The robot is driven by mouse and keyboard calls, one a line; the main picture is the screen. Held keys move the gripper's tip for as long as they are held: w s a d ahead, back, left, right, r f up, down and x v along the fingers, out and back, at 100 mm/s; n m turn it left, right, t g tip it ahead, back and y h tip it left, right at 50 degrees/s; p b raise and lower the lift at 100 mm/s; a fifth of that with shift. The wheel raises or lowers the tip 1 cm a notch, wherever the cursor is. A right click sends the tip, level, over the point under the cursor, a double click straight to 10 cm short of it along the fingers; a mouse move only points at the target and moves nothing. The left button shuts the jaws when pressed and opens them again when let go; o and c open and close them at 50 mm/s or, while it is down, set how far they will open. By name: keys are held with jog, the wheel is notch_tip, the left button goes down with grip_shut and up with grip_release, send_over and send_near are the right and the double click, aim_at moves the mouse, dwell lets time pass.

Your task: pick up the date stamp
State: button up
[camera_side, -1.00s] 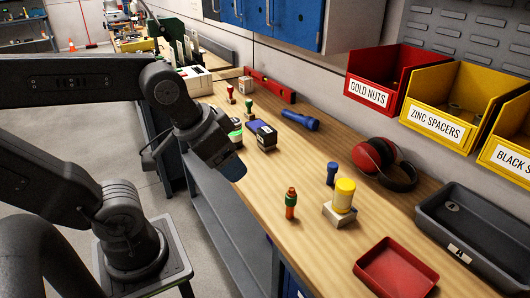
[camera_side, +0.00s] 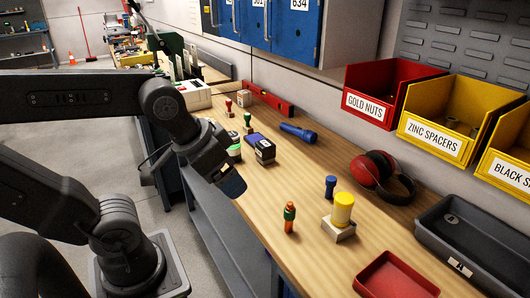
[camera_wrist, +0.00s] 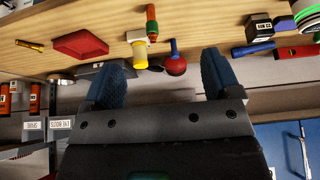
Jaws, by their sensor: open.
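The date stamp appears to be the black block with a white printed label (camera_side: 265,152), standing on the wooden bench beside a dark blue flat item. It also shows in the wrist view (camera_wrist: 260,27) at the upper right, its label turned and too small to read surely. My gripper (camera_side: 232,187) hangs at the bench's front edge, to the lower left of the block in the side view and apart from it. In the wrist view my gripper (camera_wrist: 160,78) has its two blue fingers wide apart with nothing between them.
Near the block are a black-and-green round stamp (camera_side: 234,149), red- and green-handled stamps (camera_side: 229,107) and a blue flashlight (camera_side: 298,133).

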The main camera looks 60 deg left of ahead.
jog(key=w+a+r+n+g+y, duration=0.1)
jog(key=w+a+r+n, duration=0.25)
jog(key=w, duration=0.25)
jog(key=n+g+y, duration=0.2)
jog(key=n+g, duration=0.3)
jog(key=n, duration=1)
send_near(265, 143)
jog(key=shift+m, duration=0.25)
jog(key=x, duration=1.2)
jog(key=c, duration=1.1)
